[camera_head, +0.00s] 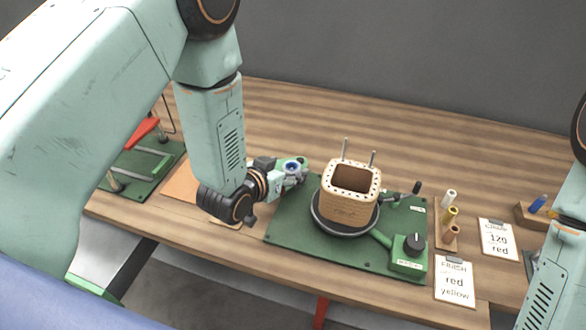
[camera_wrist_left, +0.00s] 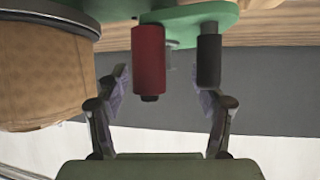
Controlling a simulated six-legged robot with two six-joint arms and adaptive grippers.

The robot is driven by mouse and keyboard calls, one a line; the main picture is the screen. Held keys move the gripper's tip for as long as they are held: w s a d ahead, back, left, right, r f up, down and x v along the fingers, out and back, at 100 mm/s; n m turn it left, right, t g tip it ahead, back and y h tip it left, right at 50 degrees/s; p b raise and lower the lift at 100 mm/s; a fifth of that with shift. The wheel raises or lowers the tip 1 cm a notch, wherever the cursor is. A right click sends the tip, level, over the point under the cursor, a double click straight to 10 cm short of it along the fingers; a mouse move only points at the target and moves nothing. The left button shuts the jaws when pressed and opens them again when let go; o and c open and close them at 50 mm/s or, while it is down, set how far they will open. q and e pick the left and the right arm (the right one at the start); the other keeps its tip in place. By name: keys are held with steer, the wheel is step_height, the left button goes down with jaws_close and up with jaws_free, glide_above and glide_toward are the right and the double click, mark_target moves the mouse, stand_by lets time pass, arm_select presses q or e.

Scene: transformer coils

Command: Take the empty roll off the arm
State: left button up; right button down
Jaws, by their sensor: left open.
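In the left wrist view, a red roll (camera_wrist_left: 148,58) and a black cylinder (camera_wrist_left: 208,58) stick out from a green arm (camera_wrist_left: 185,17). My left gripper (camera_wrist_left: 161,90) is open, its two fingers apart. The red roll lies between the fingers in the picture, nearer the left finger; I cannot tell whether it touches. In the head view my left gripper (camera_head: 292,178) is at the green arm end (camera_head: 303,161), left of the wooden coil former. A blue-and-white ring shows there. My right gripper is out of view.
The wooden coil former (camera_head: 348,204) stands on a round dark plate on a green board (camera_head: 290,237), with two upright pins behind. A knob box (camera_head: 409,252), a rack of small rolls (camera_head: 450,220) and cards lie to the right. A red-handled tool (camera_head: 145,128) is far left.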

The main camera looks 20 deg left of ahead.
arm_select(q)
steer(key=shift+x, duration=1.45)
steer(key=shift+d, duration=0.1)
steer(key=c, duration=1)
steer(key=shift+r, duration=0.15)
